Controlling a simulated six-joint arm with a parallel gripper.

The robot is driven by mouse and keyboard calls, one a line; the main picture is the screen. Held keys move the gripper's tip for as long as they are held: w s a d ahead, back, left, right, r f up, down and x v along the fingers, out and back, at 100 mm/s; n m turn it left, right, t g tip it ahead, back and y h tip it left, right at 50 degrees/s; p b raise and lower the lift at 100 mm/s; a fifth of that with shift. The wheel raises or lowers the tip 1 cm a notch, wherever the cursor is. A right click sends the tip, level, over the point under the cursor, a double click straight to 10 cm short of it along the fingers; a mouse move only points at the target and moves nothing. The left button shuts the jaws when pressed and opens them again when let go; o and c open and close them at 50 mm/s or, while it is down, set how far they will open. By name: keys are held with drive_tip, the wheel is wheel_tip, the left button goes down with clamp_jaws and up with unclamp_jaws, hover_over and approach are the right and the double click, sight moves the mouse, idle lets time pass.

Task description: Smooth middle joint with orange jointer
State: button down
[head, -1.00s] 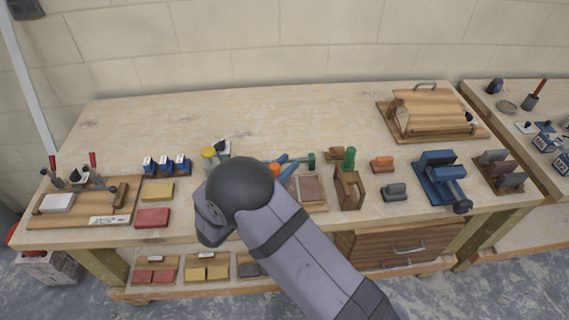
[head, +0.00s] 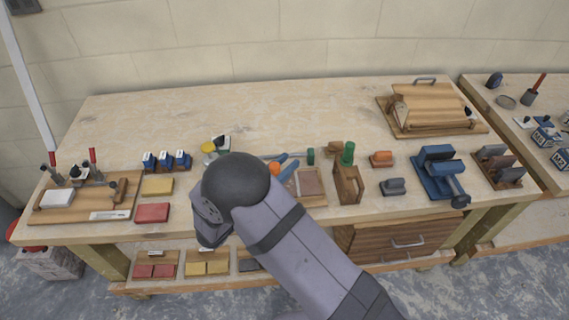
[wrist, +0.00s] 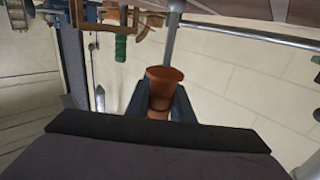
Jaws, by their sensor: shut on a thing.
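In the wrist view my gripper (wrist: 160,92) has its dark fingers on either side of an orange-brown handle (wrist: 164,76), with a grey metal rod running up from it out of the frame. In the head view my arm hides most of the gripper; an orange handle end (head: 274,169) shows beside blue finger-like parts (head: 288,168). A wooden board with a brownish block face (head: 311,183) lies just right of there, partly hidden by my arm. The middle joint cannot be made out, and contact between tool and joint cannot be told.
A wooden stand (head: 348,187) with a green handle (head: 348,154) is close on the right. Beyond it are an orange block (head: 381,159), a grey block (head: 393,187) and a blue clamp-like tool (head: 439,172). Red (head: 152,213) and yellow (head: 157,187) blocks lie left.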

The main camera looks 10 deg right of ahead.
wheel_tip(320, 180, up, 7)
drive_tip(key=p, duration=0.5)
drive_tip(key=shift+p, duration=0.35)
drive_tip(key=shift+r, duration=0.15)
idle(0.4)
drive_tip(key=s+d+f+n+t+y, duration=0.1)
drive_tip(key=s+d+f, duration=0.1)
drive_tip(key=s+f, duration=0.1)
drive_tip(key=s+d+f+n+t+y, duration=0.1)
drive_tip(key=s+d+f+y, duration=0.1)
drive_tip(key=s+d+f, duration=0.1)
drive_tip(key=s+d+f+n+t+y, duration=0.1)
drive_tip(key=s+d+f, duration=0.2)
drive_tip(key=f, duration=0.2)
drive_tip(key=shift+f, duration=0.15)
drive_tip(key=shift+s+d+f, duration=0.35)
drive_tip(key=shift+d+f, duration=0.1)
idle(0.5)
